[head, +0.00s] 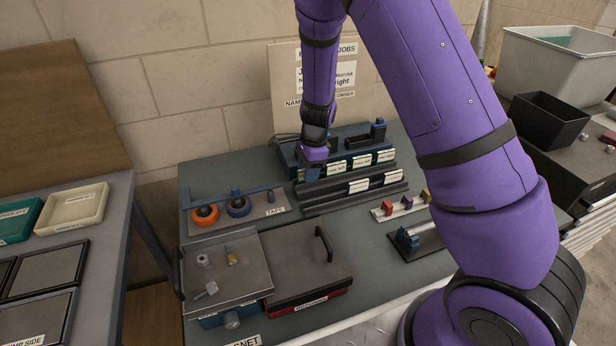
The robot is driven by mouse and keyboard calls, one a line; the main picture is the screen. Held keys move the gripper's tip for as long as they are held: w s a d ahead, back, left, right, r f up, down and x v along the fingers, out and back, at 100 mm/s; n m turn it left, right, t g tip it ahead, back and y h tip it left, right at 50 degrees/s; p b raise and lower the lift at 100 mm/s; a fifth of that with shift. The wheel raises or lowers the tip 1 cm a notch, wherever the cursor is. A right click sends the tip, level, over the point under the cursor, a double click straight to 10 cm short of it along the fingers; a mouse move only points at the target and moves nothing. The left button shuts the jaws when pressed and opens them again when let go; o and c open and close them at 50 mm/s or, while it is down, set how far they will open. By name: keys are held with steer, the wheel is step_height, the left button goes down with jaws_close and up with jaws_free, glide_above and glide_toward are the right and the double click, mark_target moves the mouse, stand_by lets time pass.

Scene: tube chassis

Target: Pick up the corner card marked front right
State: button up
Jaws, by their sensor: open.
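Several white cards with dark print stand in two rows in a dark slotted rack (330,194) on the grey table. The back row includes a left card (337,168), a middle card (362,161) and a right card (385,156). The front row includes a left card (358,187) and a right card (392,177). The print is too small to tell which is marked front right. My gripper (311,172) is open at the left end of the back row, pointing down. It partly hides that end, and I cannot tell whether it touches a card.
A blue tape holder with an orange roll (204,215) and a blue roll (238,206) stands left of the rack. A metal tray (225,268) with small parts lies in front. Small clamps (408,240) stand to the right. A jobs board (285,80) leans behind.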

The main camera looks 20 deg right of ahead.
steer(key=shift+c, duration=0.2)
jaws_close()
steer(key=shift+r, duration=0.1)
